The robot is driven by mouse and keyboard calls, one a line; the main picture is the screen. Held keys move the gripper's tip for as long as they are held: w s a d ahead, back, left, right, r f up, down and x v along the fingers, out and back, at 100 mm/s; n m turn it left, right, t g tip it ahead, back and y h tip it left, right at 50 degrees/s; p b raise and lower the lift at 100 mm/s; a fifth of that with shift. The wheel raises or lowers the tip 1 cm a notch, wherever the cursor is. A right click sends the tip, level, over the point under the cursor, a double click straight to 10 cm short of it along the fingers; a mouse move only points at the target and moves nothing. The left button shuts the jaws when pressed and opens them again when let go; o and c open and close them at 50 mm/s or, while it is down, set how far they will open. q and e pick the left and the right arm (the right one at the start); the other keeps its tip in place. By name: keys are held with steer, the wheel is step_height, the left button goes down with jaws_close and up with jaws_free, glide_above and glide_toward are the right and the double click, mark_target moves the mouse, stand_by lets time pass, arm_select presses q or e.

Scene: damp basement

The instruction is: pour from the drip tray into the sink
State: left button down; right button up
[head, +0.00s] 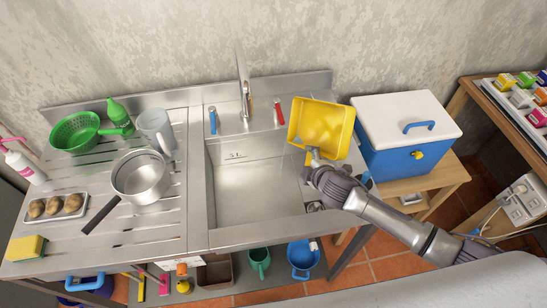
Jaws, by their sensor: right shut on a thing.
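The yellow drip tray (321,127) is up in the air at the back right of the sink, tilted, with its inside facing me. My right gripper (314,158) is shut on the tray's near lower edge. In the picture the tray overlaps the sink's right rim and the wall behind. The steel sink (250,195) lies left of and below the tray, and its basin looks empty. I cannot tell whether any liquid is in the tray. My left gripper is not in view.
The tap (243,88) with blue and red levers stands behind the basin. A blue and white cooler (405,130) stands close right of the tray. The drainboard (110,215) at left holds a saucepan (141,177), a green colander (75,132) and a jug (157,130).

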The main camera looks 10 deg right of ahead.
steer(key=shift+a+r, duration=0.1)
steer(key=shift+a, duration=0.1)
steer(key=shift+s+a+r+n+h, duration=0.1)
steer(key=shift+a+n+h, duration=0.1)
steer(key=shift+n+h, duration=0.3)
steer(key=shift+t, duration=0.3)
steer(key=shift+s+a+n+h, duration=0.3)
steer(key=shift+a+h, duration=0.3)
steer(key=shift+a, duration=0.15)
steer(key=shift+a, duration=0.1)
stand_by(0.4)
steer(key=shift+a+r+n+t+h, duration=0.1)
steer(key=shift+a+n+t+h, duration=0.1)
steer(key=shift+n+t+h, duration=0.3)
